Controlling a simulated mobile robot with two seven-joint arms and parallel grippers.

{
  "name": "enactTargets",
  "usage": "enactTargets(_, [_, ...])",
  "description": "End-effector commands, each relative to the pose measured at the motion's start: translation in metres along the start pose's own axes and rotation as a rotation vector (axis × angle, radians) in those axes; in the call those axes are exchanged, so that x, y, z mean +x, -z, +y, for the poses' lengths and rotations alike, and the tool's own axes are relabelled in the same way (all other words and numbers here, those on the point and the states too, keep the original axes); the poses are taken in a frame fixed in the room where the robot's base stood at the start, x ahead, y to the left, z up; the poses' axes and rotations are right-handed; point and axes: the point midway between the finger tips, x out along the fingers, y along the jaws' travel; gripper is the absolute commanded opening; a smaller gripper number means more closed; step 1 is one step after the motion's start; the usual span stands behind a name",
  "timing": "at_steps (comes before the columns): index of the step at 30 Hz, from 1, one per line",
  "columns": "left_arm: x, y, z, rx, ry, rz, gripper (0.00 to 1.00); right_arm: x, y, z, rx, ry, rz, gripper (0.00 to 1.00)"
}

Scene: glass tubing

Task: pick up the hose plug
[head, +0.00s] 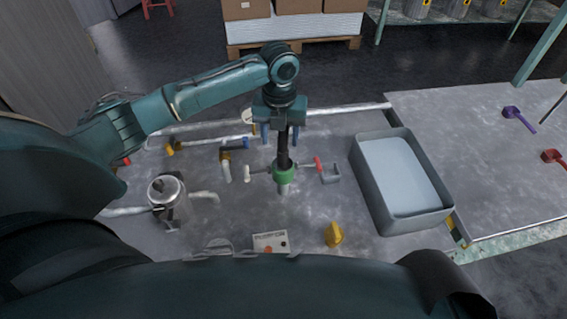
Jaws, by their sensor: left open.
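My left gripper (283,138) is in the middle of the work table, pointing down, with its jaws open. A dark upright piece (284,153) shows between and below the jaws, in line with a green collar (286,173) on a grey upright tube. I cannot tell whether the jaws touch it. No piece is clearly marked as the hose plug; the dark piece may be it, but so may the yellow piece (333,235) at the table's front. My right gripper is not in view.
A grey tray (363,184) with a pale inside stands right of the gripper. A red-handled valve (319,165) is beside the collar. A metal canister (168,196) and pipes stand left. A small panel (271,243) lies in front. Purple (518,115) and red (554,157) pieces lie far right.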

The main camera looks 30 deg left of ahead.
Motion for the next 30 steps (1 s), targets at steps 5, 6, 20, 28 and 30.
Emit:
enactTargets(5, [0.022, 0.000, -0.001, 0.001, 0.001, 0.000, 0.52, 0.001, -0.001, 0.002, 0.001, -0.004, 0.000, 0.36])
enactTargets(6, [0.025, 0.000, -0.001, 0.001, 0.001, 0.000, 0.52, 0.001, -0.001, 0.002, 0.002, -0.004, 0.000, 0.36])
enactTargets(20, [0.076, -0.002, -0.006, 0.000, 0.001, -0.001, 0.52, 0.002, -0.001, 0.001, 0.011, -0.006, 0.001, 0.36])
enactTargets(28, [0.077, -0.002, -0.006, 0.000, 0.002, -0.002, 0.50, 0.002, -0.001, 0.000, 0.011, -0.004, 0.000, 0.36])
enactTargets(30, [0.077, -0.002, -0.006, 0.000, 0.002, -0.002, 0.44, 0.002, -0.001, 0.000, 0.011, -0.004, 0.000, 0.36])
